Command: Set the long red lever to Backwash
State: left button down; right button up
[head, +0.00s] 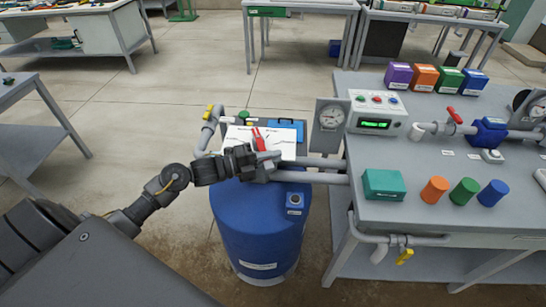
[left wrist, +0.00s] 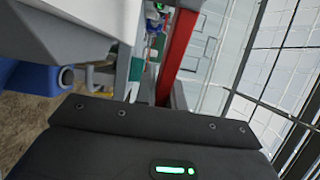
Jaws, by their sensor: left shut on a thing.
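The long red lever (head: 259,139) stands up in front of a white plate (head: 287,145) with small dark markings, above the blue tank, in the head view. The markings are too small to read. My left gripper (head: 268,160) is at the lever's lower visible part and is shut on it. The gripper hides the part of the lever below. In the left wrist view the red lever (left wrist: 178,48) runs up as a broad bar just beyond the dark gripper body. My right gripper is in neither view.
The blue tank (head: 258,235) stands below my left gripper. Open floor lies behind the tank.

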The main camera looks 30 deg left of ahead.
pick_arm(q)
jog(key=shift+a+f, duration=0.1)
jog(key=shift+f, duration=0.05)
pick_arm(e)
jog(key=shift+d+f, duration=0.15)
pick_arm(q)
jog(key=c, duration=1.5)
grip_release()
jog(key=shift+s+a, duration=0.4)
jog(key=shift+s, duration=0.1)
jog(key=b+v, duration=0.1)
jog(key=v, duration=0.8)
jog(key=shift+s+a+b, duration=0.15)
jog(key=shift+a+b, duration=0.1)
jog(key=shift+b, duration=0.05)
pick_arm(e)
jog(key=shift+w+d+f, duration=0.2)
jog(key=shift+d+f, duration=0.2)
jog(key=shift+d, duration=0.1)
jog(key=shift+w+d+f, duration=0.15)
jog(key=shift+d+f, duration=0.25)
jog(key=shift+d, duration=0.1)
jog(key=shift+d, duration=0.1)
